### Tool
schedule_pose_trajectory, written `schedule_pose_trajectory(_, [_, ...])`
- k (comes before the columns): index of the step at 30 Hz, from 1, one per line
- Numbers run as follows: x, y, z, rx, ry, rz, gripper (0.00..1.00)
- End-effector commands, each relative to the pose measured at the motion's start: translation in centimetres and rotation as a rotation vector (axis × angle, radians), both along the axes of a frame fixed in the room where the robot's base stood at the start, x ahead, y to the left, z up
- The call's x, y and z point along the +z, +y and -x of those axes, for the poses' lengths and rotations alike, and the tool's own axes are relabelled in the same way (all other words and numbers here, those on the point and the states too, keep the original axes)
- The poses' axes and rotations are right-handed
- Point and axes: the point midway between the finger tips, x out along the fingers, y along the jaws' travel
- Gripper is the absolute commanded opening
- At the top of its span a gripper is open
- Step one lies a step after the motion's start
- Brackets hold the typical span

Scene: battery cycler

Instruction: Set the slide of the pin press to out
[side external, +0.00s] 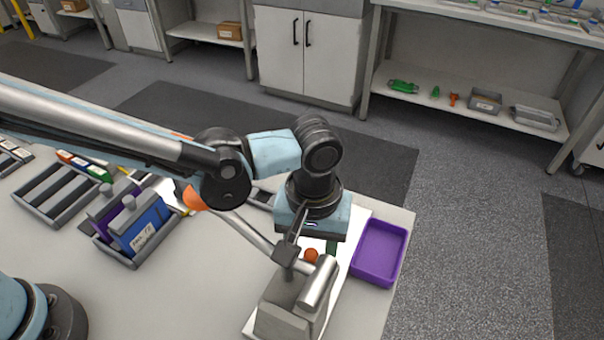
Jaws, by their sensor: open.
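The pin press (280,318) is a grey block on a white base plate near the table's front right. A light metal cylinder (320,282) and a long grey lever (243,233) are on it; the lever runs up left toward an orange ball (193,198). A small orange knob (311,255) shows just behind the press head; I cannot tell if it belongs to the slide. The slide's position is hidden. My gripper (318,240) points down above and behind the press head, near the knob. It is open; its fingertips are mostly hidden, and contact cannot be told.
A purple tray (379,253) stands right of the press at the table's edge. At left are a grey rack (47,193) and a holder with purple and blue plates (147,229). My arm reaches over the table from the left. The table's front middle is clear.

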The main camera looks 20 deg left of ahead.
Motion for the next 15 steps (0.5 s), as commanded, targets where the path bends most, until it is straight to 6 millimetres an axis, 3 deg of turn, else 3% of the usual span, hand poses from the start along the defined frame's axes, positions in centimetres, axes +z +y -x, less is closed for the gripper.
schedule_pose_trajectory(11, [-0.46,0.01,0.01,0.000,0.000,0.000,0.49])
schedule_pose_trajectory(15, [-0.45,0.01,0.00,0.000,0.000,0.000,0.27])
